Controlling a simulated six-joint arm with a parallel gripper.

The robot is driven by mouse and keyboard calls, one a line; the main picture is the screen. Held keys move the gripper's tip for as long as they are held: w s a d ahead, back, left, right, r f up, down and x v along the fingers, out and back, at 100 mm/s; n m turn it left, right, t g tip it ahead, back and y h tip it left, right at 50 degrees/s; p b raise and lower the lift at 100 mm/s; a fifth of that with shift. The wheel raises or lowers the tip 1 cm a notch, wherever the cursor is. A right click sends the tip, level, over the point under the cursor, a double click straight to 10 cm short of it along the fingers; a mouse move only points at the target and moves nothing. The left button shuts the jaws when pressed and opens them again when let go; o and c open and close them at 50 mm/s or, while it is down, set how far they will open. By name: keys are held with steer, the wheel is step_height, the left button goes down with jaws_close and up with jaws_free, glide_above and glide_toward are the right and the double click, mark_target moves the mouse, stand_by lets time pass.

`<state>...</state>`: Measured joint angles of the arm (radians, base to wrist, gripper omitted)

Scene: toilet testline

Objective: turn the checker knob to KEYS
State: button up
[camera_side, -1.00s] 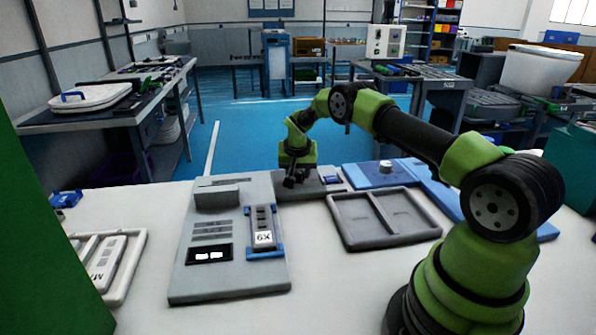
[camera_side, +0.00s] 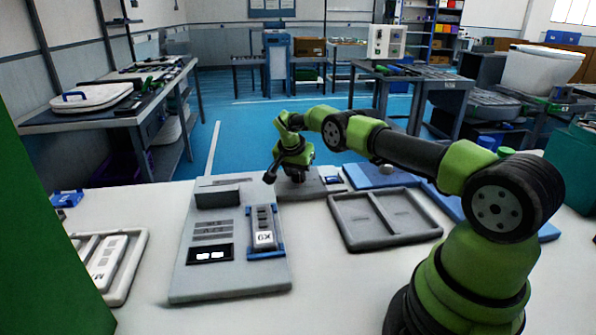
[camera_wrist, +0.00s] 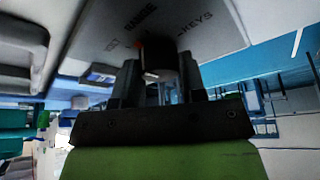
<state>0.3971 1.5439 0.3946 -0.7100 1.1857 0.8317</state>
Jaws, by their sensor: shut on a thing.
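The checker knob (camera_wrist: 158,58) is a dark round knob on a grey plate in the wrist view. My gripper (camera_wrist: 160,82) has its two dark fingers on either side of the knob and is shut on it. The plate bears the printed words RANGE (camera_wrist: 140,18) and KEYS (camera_wrist: 195,24), with a shorter, hard-to-read label to the left. Which mark the knob points at cannot be told. In the side view my gripper (camera_side: 292,170) is low over the grey plate (camera_side: 312,188), with the wrist tilted; the knob is hidden there.
A grey test panel (camera_side: 230,280) holding a keyed handset (camera_side: 264,228) stands left in front. A grey two-part tray (camera_side: 385,240) and a blue fixture (camera_side: 378,178) lie to the right. A white tray (camera_side: 140,255) is at far left. Bare white table lies in front.

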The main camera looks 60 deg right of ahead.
steer(key=o, duration=0.9)
steer(key=shift+r, duration=0.15)
steer(key=v, duration=0.9)
steer(key=shift+s+a+r, duration=0.1)
steer(key=shift+a+r, duration=0.05)
steer(key=shift+r, duration=0.15)
